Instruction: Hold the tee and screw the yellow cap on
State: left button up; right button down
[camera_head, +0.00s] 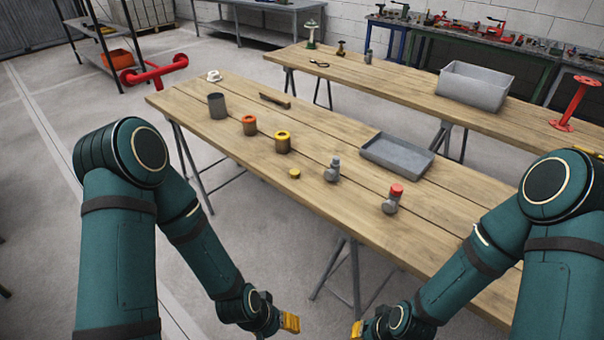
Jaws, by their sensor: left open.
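The small yellow cap (294,173) lies on the wooden table (235,160), near its front edge. A grey metal tee (333,170) stands upright to its right. A second grey fitting (391,206) with a red cap (397,191) on it stands further right; which one is the task's tee I cannot tell for sure. My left gripper (290,322) is open, low in front of the table and apart from every part. My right gripper (357,330) hangs low to its right, cut by the bottom edge; its fingers are too small to read.
An orange-ringed pot (249,125), a yellow-ringed pot (283,142) and a dark grey cup (217,106) stand left of the cap. A shallow grey tray (408,166) lies at the right. A second bench (390,82) stands behind. The tabletop between the parts is clear.

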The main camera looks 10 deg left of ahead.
aim_at(332, 175)
jog(key=j+z, duration=0.15)
jog(key=z, duration=0.25)
jog(key=i+j+z, duration=0.1)
jog(key=z, duration=0.25)
jog(key=j+z, duration=0.25)
jog(key=z, duration=0.15)
jog(key=j+z, duration=0.4)
jog(key=j, duration=0.55)
jog(key=k+j, duration=0.1)
jog(key=j, duration=0.85)
jog(key=k+z, duration=0.05)
